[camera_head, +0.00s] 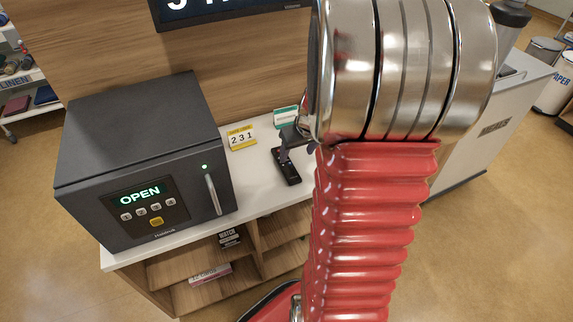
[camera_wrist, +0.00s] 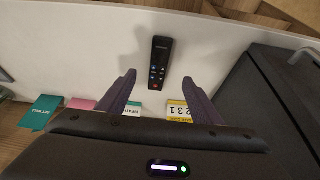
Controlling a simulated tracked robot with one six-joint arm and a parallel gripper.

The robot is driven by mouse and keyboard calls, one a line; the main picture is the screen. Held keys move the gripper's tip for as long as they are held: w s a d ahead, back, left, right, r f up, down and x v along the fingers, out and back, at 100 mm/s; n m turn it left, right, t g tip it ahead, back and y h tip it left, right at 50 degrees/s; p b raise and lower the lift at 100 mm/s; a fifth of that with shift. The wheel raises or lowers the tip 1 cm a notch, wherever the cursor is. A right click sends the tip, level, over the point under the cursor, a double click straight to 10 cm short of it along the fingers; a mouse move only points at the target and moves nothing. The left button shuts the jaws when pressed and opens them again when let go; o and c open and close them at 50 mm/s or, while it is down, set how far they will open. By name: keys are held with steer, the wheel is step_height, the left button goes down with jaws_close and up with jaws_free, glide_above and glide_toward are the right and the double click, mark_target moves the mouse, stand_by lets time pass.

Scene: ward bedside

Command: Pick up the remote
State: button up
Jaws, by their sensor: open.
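The remote (camera_head: 287,167) is slim and black and lies on the white top of the bedside cabinet, to the right of the dark safe. In the wrist view the remote (camera_wrist: 160,64) lies a little ahead of the gap between my fingertips, near the middle. My gripper (camera_wrist: 156,80) is open, with its two purple-grey fingers apart and nothing between them. In the head view my gripper (camera_head: 297,150) shows only in part above the remote, since my red and chrome arm hides the rest.
The dark safe (camera_head: 140,160) reads "OPEN" and stands left of the remote. A yellow 231 card (camera_head: 241,137) and a teal card (camera_head: 286,117) stand behind the remote. The white cabinet top (camera_wrist: 60,50) is bare around the remote. Shelves below hold books (camera_head: 210,275).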

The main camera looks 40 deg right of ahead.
glide_toward(289, 170)
steer(key=shift+x, duration=1.4)
steer(key=shift+x, duration=2.6)
steer(key=shift+c, duration=0.3)
steer(key=c, duration=1.2)
steer(key=shift+o, duration=0.2)
steer(key=shift+r, duration=0.1)
step_height(289, 170, up, 10)
